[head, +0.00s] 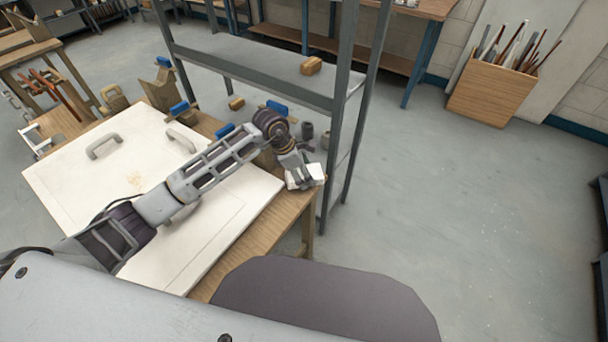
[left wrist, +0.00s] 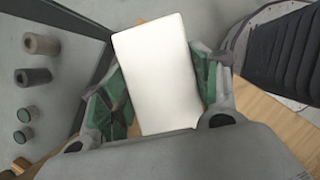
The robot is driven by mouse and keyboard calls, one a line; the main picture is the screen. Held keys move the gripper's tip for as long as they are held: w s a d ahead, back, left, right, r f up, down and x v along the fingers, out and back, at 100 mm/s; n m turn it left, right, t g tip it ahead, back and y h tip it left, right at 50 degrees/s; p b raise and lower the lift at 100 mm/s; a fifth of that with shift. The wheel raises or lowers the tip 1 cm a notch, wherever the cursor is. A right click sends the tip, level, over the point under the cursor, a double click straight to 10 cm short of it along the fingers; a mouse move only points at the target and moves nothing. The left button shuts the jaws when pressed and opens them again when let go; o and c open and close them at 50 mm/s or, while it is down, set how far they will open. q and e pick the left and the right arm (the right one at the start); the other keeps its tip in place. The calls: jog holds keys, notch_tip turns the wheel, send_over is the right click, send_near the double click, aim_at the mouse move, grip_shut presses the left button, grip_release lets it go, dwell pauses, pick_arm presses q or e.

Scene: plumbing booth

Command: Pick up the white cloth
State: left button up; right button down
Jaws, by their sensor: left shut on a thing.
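The white cloth (head: 317,171) is a small, flat-sided white block at the right corner of the wooden table (head: 257,238). My left gripper (head: 301,178) is shut on it. In the left wrist view the cloth (left wrist: 158,75) stands out as a pale rectangle between the green-padded fingers of the left gripper (left wrist: 160,90), one finger on each side. I cannot tell whether its underside touches the table. My right gripper is not in view.
A white panel (head: 75,170) with grey handles covers most of the table. A grey metal rack (head: 250,68) stands close behind the gripper. Blue-handled fittings (head: 180,108) line the far edge. A wooden box of rods (head: 490,92) stands back right; the floor between is clear.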

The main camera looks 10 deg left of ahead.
pick_arm(q)
notch_tip(320, 180, up, 9)
dwell(0.5)
dwell(0.3)
jog(key=o, duration=0.4)
jog(key=shift+c, duration=1)
